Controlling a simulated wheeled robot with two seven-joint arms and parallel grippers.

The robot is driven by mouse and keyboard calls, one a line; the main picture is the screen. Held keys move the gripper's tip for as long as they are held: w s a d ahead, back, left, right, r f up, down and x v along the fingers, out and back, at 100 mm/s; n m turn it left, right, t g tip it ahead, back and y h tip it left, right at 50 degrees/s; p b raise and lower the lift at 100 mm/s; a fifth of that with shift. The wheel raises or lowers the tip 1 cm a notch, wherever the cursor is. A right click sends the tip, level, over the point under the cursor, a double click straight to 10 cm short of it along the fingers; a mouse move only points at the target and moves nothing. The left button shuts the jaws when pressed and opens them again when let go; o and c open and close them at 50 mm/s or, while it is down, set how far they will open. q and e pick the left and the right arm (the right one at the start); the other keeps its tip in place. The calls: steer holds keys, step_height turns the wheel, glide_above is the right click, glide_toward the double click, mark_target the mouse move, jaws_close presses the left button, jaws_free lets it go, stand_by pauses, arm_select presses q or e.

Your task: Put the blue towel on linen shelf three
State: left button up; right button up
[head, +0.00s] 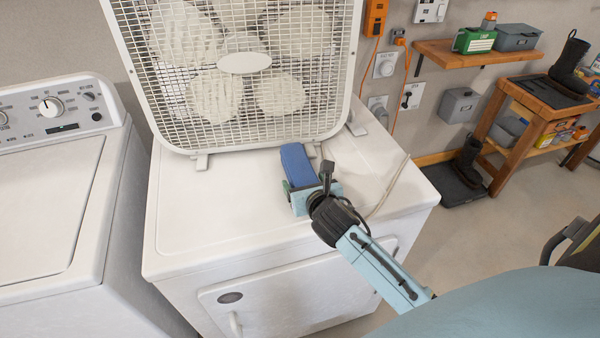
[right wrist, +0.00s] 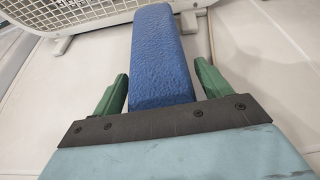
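The blue towel (head: 297,165), a folded block, lies on top of the white dryer (head: 200,225), in front of the box fan. It also fills the middle of the right wrist view (right wrist: 162,55). My right gripper (head: 301,186) is at the towel's near end, low over the dryer top. Its green fingers (right wrist: 162,85) stand one on each side of the towel, with narrow gaps visible, so it looks open around the towel. My left gripper is not in view. I cannot identify linen shelf three in these views.
A white box fan (head: 244,62) stands at the dryer's back edge. A cable lies right of the towel. A washer (head: 50,200) stands at left. A wooden wall shelf (head: 455,55) and wooden bench (head: 535,110) with boots are at right. Concrete floor lies clear between.

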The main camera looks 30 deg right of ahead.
steer(key=c, duration=1.1)
step_height(320, 180, up, 10)
steer(key=shift+p, duration=1.15)
steer(key=shift+a+r+b, duration=0.15)
steer(key=shift+a+b, duration=0.2)
steer(key=shift+a, duration=0.05)
steer(key=s+a+n+y+b, duration=0.1)
steer(key=s+a, duration=0.1)
steer(key=s+a+y+b, duration=0.1)
steer(key=s+a+b, duration=0.1)
steer(key=a, duration=0.1)
steer(key=s+a+n+y+b, duration=0.1)
steer(key=s+a+b, duration=0.1)
steer(key=a, duration=0.1)
steer(key=shift+s+a+n+t, duration=0.15)
steer(key=shift+s+n+t, duration=0.15)
